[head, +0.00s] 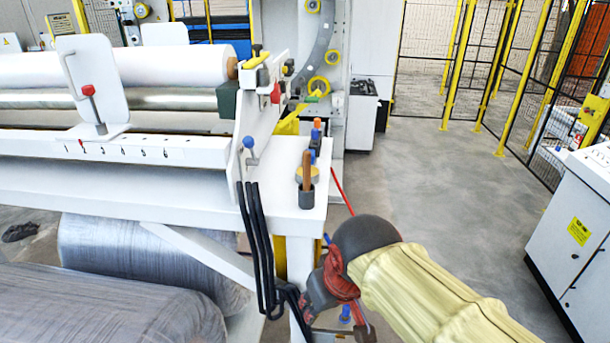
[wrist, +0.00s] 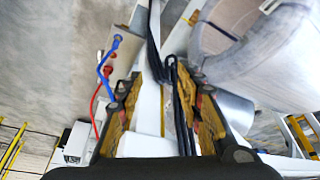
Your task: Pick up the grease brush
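The grease brush (head: 306,165) shows in the head view as a brown wooden handle. It stands upright in a dark cup (head: 306,198) at the front right corner of the white machine's ledge; its bristles are hidden. My gripper (head: 322,289) is below and slightly right of the cup in the picture, beside the ledge's leg. In the wrist view my gripper (wrist: 160,115) has its two padded fingers apart, with no object held between them. Black cables and a white frame part show beyond the fingers. I cannot make out the brush in the wrist view.
Black cables (head: 262,240) hang from the ledge (head: 240,203) close to my gripper. Wrapped coils (head: 100,305) lie lower left. Open floor (head: 440,190) lies right, before a control cabinet (head: 580,235).

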